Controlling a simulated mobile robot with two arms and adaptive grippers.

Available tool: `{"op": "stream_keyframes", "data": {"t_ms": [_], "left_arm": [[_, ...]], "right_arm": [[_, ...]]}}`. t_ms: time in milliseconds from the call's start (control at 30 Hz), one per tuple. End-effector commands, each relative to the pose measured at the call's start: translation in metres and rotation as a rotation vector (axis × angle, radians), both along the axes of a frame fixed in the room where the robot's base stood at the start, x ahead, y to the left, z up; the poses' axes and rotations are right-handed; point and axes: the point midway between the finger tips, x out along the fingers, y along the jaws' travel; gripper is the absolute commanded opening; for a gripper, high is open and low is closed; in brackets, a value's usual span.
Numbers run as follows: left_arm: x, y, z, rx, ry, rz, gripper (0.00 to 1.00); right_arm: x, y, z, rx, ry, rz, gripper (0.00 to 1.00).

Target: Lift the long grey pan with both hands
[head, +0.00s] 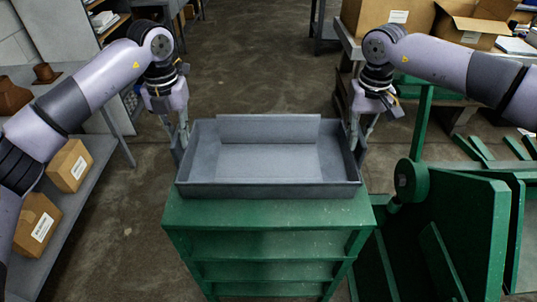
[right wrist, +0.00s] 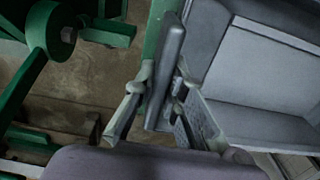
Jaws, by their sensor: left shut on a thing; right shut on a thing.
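The long grey pan (head: 270,190) is an open, shallow tray at the top of a green stand (head: 268,212). It looks level; I cannot tell whether its base touches the stand. My left gripper (head: 182,148) is shut on the pan's left end wall. My right gripper (head: 356,142) is shut on the right end wall. In the right wrist view, the fingers (right wrist: 165,112) straddle a grey upright part of the pan's end, with the pan's inside (right wrist: 262,75) to the right. The left fingertips are partly hidden by the pan wall.
Green machinery (head: 450,215) stands close on the right of the stand. A shelf with cardboard boxes (head: 69,165) is on the left. A bench with an open box (head: 475,22) is at the back right. Bare floor (head: 255,70) lies behind the pan.

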Motion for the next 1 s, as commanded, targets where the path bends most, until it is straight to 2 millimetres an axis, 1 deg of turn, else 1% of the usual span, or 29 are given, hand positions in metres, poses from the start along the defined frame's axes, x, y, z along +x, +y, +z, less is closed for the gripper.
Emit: {"op": "stream_keyframes", "data": {"t_ms": [267, 733, 833, 1000], "left_arm": [[0.001, 0.0, 0.009, 0.0, -0.003, 0.001, 0.0], [0.0, 0.0, 0.047, 0.0, -0.002, 0.001, 0.0], [0.0, 0.0, 0.051, 0.0, -0.002, 0.001, 0.0], [0.0, 0.0, 0.052, 0.0, -0.002, 0.001, 0.0]], "right_arm": [[0.001, 0.0, 0.009, 0.001, -0.003, -0.001, 0.0], [0.001, 0.0, 0.047, 0.0, -0.003, -0.001, 0.0], [0.001, -0.001, 0.051, 0.0, -0.002, -0.001, 0.0], [0.001, -0.001, 0.052, 0.0, -0.002, -0.001, 0.0]]}}
